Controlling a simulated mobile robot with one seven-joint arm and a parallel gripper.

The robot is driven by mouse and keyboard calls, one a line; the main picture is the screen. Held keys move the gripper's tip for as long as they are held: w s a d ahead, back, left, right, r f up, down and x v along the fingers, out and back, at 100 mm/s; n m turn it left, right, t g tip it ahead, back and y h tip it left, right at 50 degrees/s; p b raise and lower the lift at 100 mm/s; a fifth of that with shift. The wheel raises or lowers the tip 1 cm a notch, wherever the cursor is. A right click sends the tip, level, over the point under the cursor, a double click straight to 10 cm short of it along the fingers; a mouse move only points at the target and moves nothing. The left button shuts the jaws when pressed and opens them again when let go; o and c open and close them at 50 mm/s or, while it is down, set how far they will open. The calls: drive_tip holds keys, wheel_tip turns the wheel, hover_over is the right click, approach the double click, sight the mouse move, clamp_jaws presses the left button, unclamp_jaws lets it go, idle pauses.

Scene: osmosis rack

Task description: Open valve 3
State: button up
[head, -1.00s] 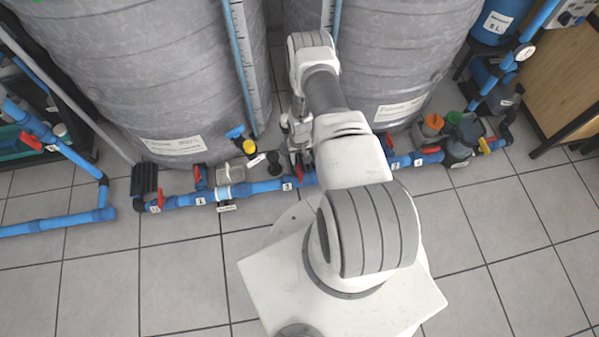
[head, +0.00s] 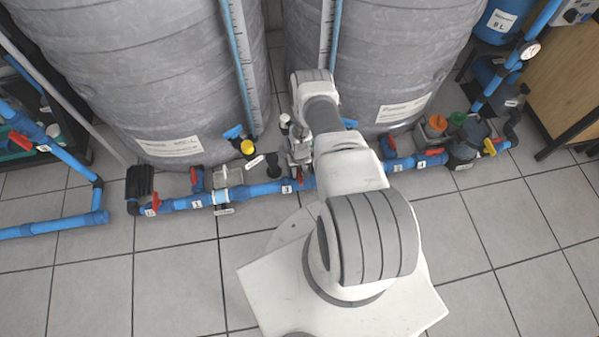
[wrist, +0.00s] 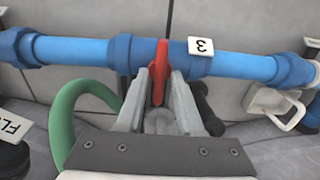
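Valve 3's red handle (wrist: 160,72) stands up from the blue pipe (wrist: 225,63) in the wrist view, next to a white tag marked 3 (wrist: 201,46). The tag also shows on the pipe in the head view (head: 286,189). My gripper (wrist: 162,82) has one grey finger on each side of the handle. The fingers look apart, with a narrow gap on the right of the handle; firm contact is not visible. In the head view my gripper (head: 301,158) is low by the pipe, partly hidden by my arm.
Two large grey tanks (head: 150,75) (head: 385,60) stand behind the pipe. Other red valve handles (head: 196,180) (head: 391,141) sit along it. A green hose (wrist: 70,115) curves left of my gripper. Tiled floor (head: 90,265) in front is clear.

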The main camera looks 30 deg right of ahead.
clamp_jaws()
drive_tip(key=shift+n, duration=0.4)
drive_tip(key=n, duration=1.1)
drive_tip(key=shift+n, duration=0.4)
drive_tip(key=n, duration=0.5)
drive_tip(key=shift+n, duration=0.3)
drive_tip(key=shift+o, duration=1.3)
unclamp_jaws()
